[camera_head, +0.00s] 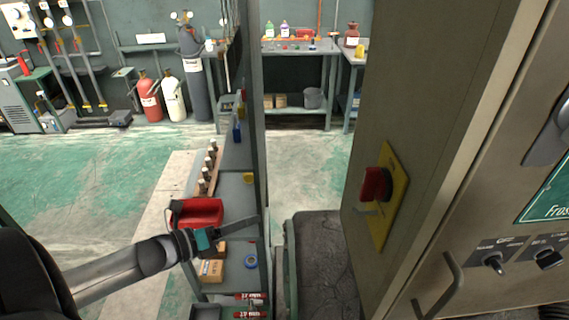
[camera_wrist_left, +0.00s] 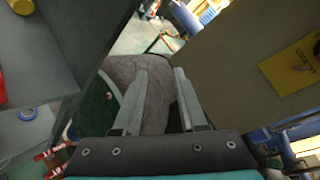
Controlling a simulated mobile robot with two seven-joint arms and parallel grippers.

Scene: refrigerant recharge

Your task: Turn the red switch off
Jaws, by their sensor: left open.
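The red switch (camera_head: 376,185) is a rotary knob on a yellow plate (camera_head: 397,190). The plate is fixed to the side wall of a large grey cabinet (camera_head: 440,90) at the right of the head view. In the left wrist view, part of the yellow plate (camera_wrist_left: 290,70) shows at the right edge; I cannot make out the knob clearly there. My left gripper (camera_head: 252,221) is left of the switch, well apart from it, in front of the shelf. Its two fingers (camera_wrist_left: 160,85) are open with nothing between them. My right gripper is not in view.
A shelf unit with a grey upright post (camera_head: 258,110) stands by my left gripper, holding a red case (camera_head: 197,213), cardboard boxes (camera_head: 211,270) and blue tape (camera_head: 251,261). A dark padded surface (camera_head: 322,260) lies below the switch. Clear floor (camera_head: 305,165) shows between shelf and cabinet.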

